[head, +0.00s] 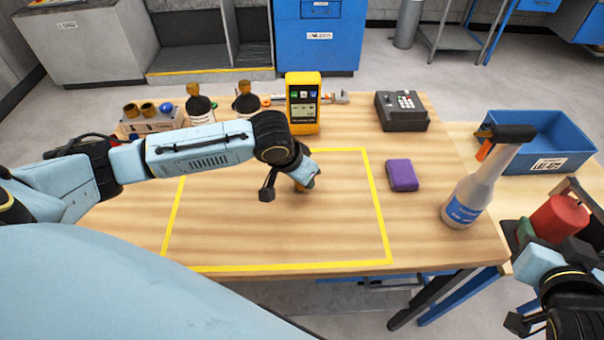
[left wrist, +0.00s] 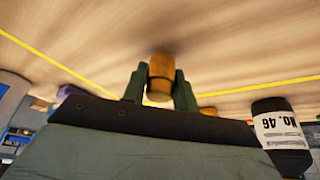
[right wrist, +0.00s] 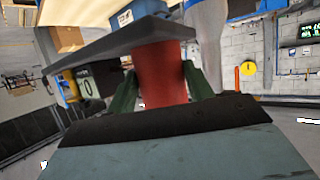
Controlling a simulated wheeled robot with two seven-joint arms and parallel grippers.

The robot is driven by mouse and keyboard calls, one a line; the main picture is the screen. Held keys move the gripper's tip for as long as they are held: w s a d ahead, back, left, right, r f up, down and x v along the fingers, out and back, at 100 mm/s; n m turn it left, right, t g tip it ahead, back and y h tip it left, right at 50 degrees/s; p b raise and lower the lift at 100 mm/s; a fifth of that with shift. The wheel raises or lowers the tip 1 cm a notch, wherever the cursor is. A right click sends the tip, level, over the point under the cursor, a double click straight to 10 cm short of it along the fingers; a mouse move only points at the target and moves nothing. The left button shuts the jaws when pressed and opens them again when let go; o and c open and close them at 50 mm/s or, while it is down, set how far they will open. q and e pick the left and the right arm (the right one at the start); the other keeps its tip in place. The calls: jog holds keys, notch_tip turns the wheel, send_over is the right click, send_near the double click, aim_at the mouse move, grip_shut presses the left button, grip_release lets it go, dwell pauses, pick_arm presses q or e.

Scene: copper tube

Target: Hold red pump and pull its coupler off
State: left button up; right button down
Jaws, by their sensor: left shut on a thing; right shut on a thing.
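The red pump (head: 558,216) is at the far right of the head view, beyond the table edge, with a flat dark plate at its top. My right gripper (head: 548,240) is shut on its red body; the right wrist view shows the red cylinder (right wrist: 160,75) between the fingers. My left gripper (head: 300,182) is over the yellow-taped area, shut on a copper-coloured coupler (left wrist: 161,78). In the head view the coupler (head: 300,188) is mostly hidden by the gripper. It is close to the tabletop; I cannot tell if it touches. Coupler and pump are far apart.
A purple block (head: 402,175) and a spray bottle (head: 472,190) stand right of the yellow tape (head: 378,205). A blue bin (head: 550,150) is at the right. A yellow meter (head: 303,104), keypad box (head: 402,110), dark bottles (head: 200,105) and a fittings holder (head: 150,122) line the back.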

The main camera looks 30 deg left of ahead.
pick_arm(q)
jog(key=shift+f, duration=0.6)
jog(key=o, duration=1.1)
jog(key=shift+r, duration=0.15)
